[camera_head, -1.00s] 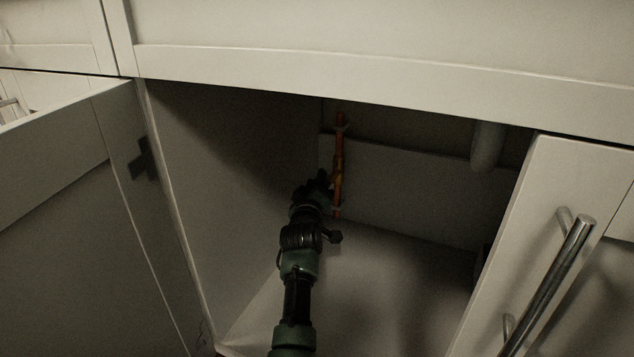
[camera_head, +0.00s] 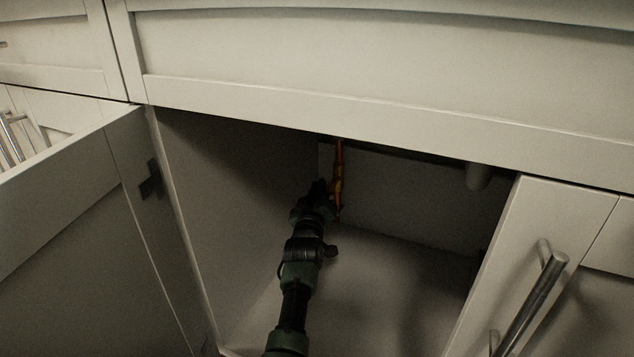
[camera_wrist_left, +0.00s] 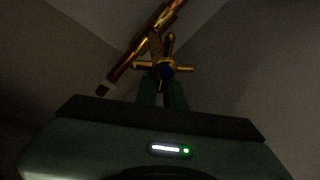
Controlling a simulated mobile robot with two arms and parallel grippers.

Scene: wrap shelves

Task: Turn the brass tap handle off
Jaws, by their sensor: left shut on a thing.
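A copper pipe (camera_head: 339,160) runs down the back of the open cabinet in the head view. In the left wrist view the brass tap handle (camera_wrist_left: 166,66), a cross shape with a dark blue centre, stands out from the copper pipe (camera_wrist_left: 150,42). My left gripper (camera_head: 324,190) reaches deep into the cabinet, right beside the pipe. In the left wrist view my left gripper (camera_wrist_left: 162,90) is shut on the lower part of the tap handle, its fingers partly hidden behind the wrist housing. My right gripper is not in view.
The left cabinet door (camera_head: 70,210) stands open. A right door (camera_head: 530,260) with a metal bar handle (camera_head: 530,305) borders the opening. A pale drain pipe (camera_head: 478,177) hangs at the back right. The cabinet floor (camera_head: 400,270) looks clear.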

